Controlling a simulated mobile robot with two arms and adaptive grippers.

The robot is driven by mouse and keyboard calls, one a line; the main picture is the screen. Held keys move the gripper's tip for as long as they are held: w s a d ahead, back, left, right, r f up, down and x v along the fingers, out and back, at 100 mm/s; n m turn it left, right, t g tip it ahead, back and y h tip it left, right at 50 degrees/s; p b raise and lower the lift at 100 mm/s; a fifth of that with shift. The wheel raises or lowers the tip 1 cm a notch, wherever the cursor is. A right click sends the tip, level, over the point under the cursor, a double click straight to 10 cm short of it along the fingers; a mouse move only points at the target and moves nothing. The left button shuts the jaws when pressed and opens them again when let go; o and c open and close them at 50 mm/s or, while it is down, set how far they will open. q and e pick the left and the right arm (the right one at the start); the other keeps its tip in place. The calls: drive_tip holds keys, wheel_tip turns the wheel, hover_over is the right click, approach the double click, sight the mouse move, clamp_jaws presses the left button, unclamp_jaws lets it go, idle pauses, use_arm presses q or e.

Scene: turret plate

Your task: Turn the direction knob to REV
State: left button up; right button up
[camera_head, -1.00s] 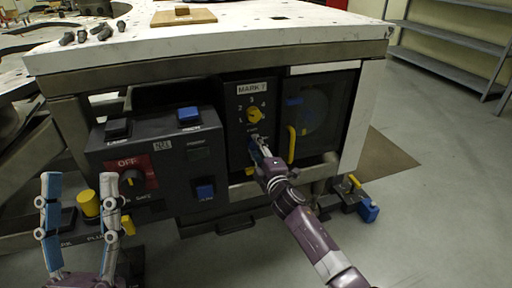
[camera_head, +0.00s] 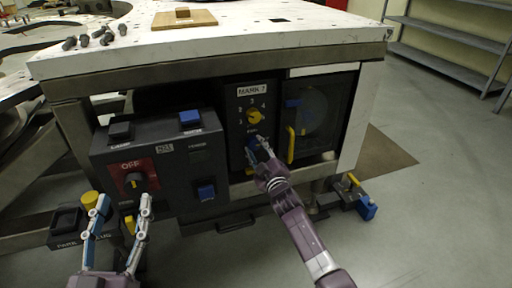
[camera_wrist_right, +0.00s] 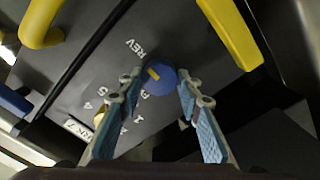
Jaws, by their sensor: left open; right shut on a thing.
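The direction knob (camera_wrist_right: 163,84) is a round blue knob with a yellow mark, on a dark panel. In the right wrist view it sits between the fingertips of my right gripper (camera_wrist_right: 158,88), which is shut on it. The yellow mark is on the knob's upper-left side, roughly toward the white REV lettering (camera_wrist_right: 135,48). In the head view my right gripper (camera_head: 257,149) is at the panel below the yellow numbered selector (camera_head: 254,116) and mostly hides the knob. My left gripper (camera_head: 123,206) is open and empty, low in front of the left control box.
The control box (camera_head: 180,155) with a red OFF plate (camera_head: 133,180) and blue buttons projects left of the panel. A yellow handle (camera_head: 291,144) stands close right of my right gripper. A yellow button (camera_head: 89,200) is beside my left gripper.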

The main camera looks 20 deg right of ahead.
drive_tip(key=shift+f, duration=0.1)
idle(0.3)
drive_tip(key=o, duration=1.2)
drive_tip(key=shift+c, duration=0.2)
drive_tip(key=shift+s, duration=0.1)
drive_tip(key=s, duration=1.2)
drive_tip(key=shift+d, duration=0.25)
